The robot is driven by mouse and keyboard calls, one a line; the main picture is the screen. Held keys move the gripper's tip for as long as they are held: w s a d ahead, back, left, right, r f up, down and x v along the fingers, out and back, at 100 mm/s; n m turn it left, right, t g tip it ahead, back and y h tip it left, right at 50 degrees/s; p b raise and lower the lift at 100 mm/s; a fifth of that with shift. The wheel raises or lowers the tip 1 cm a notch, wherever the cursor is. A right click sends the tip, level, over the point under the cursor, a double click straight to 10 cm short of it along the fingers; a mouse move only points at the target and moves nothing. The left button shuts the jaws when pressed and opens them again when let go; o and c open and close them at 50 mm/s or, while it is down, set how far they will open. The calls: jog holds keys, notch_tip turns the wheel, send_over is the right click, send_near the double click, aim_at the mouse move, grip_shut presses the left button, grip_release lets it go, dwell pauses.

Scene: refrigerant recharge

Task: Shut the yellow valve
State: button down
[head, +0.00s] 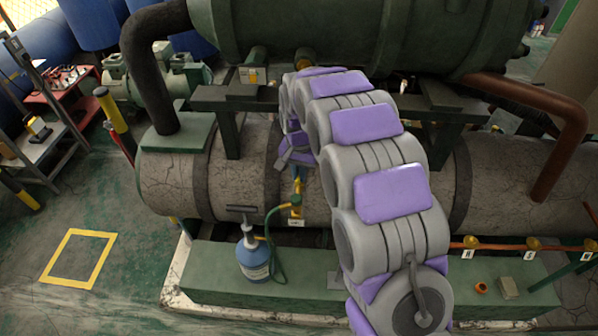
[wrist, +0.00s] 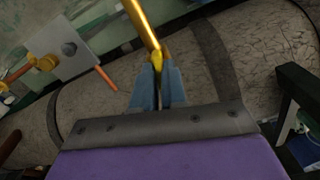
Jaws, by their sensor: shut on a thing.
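The yellow valve (head: 297,198) is in front of the large grey tank, low in the middle of the head view, and looks small there. In the wrist view a yellow lever (wrist: 143,25) runs from the top edge down to my fingertips. My gripper (wrist: 158,80) has its two blue fingers closed on the lower end of this lever. In the head view my gripper (head: 297,172) is just above the valve, partly behind my arm. The valve's body is not clear in the wrist view.
A blue-and-white refrigerant cylinder (head: 254,260) stands on the green base, with a green hose (head: 276,240) rising to the valve. The cracked grey tank (head: 200,180) is close behind. A grey plate (wrist: 75,50) and orange pipe fittings (wrist: 42,63) lie left in the wrist view.

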jog(key=shift+r+m+p, duration=0.1)
jog(key=shift+m+p, duration=0.2)
jog(key=shift+p, duration=0.05)
jog(key=m+p, duration=0.2)
jog(key=m, duration=0.1)
jog(key=m+p, duration=0.3)
jog(key=m, duration=0.1)
jog(key=shift+r+m, duration=0.1)
jog(key=shift+m, duration=0.2)
jog(key=m+p, duration=0.1)
jog(key=m, duration=0.2)
jog(key=shift+w+p, duration=0.1)
jog(key=shift+p, duration=0.3)
jog(key=shift+m+p, duration=0.65)
jog(key=shift+m, duration=1.25)
jog(key=c, duration=1.2)
grip_release()
jog(key=shift+a, duration=0.15)
